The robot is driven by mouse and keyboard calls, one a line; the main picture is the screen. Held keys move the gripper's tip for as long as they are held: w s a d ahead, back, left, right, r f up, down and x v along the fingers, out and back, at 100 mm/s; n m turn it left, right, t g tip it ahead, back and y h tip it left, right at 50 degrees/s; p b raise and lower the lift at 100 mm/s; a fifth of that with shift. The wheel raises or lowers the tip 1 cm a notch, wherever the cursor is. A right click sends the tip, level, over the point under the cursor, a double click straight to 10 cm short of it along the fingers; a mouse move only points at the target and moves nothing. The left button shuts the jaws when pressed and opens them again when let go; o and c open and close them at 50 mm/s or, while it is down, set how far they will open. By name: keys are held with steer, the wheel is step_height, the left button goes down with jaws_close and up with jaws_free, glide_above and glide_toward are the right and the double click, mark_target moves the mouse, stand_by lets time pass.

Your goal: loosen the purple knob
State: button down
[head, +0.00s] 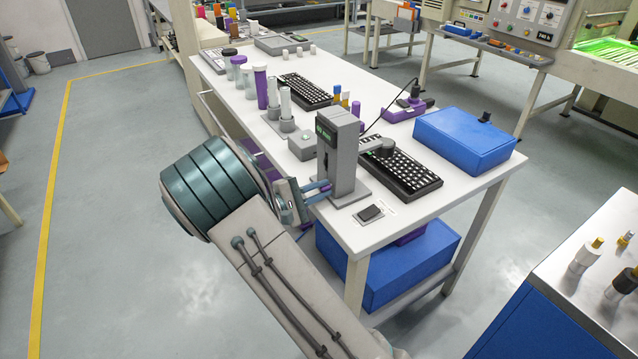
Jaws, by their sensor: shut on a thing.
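A grey upright device (345,155) with a small green display stands on a flat base near the front left edge of the white table. The purple knob (325,185) is on its lower left side and is mostly hidden by the fingers. My gripper (321,190) reaches in from the left, with its two blue-grey fingers shut on the knob. The knob's angle cannot be seen.
A black keyboard (405,174) lies right of the device, with a blue box (465,138) beyond it. A small black piece (370,213) lies in front of the device. White and purple cylinders (261,88) stand behind it.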

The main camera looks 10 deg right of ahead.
steer(key=shift+n+p, duration=0.35)
steer(key=shift+n, duration=0.25)
steer(key=c, duration=1.4)
jaws_free()
steer(key=shift+a, duration=0.1)
steer(key=v, duration=1.3)
steer(key=shift+a, duration=0.3)
steer(key=shift+s, duration=0.1)
